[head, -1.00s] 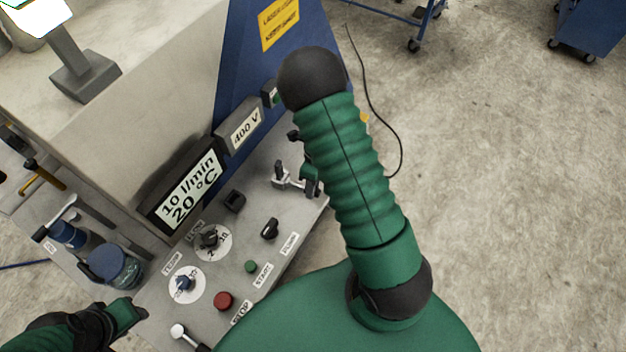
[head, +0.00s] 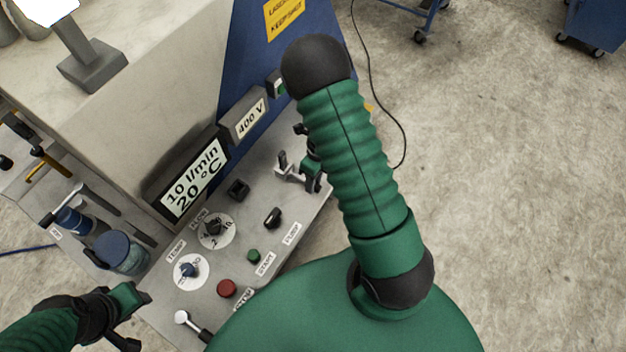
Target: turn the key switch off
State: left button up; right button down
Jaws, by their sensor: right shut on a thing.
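My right gripper (head: 285,169) is at the right edge of the grey control panel (head: 205,306), below the 400 V display. It is shut on a small part there, which I take to be the key switch. The jaws and the arm hide most of that part, so which way the key points cannot be told. My green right forearm covers the space just right of it. My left gripper (head: 133,318) is at the lower left, beside the panel's left edge. Its fingers are apart and nothing shows between them.
The panel holds a black pump knob (head: 272,217), a green start button (head: 253,256), a red stop button (head: 227,288) and two dials. A temperature display (head: 194,178) stands behind them.

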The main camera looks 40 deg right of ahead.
jog(key=c, duration=1.2)
grip_release()
jog(key=shift+s, duration=0.15)
jog(key=shift+d+r, duration=0.1)
jog(key=shift+r, duration=0.25)
jog(key=d+r, duration=0.1)
jog(key=r, duration=0.4)
jog(key=d+r, duration=0.1)
jog(key=r, duration=0.4)
jog(key=w+d+r, duration=0.1)
jog(key=r, duration=0.4)
jog(key=shift+r, duration=0.3)
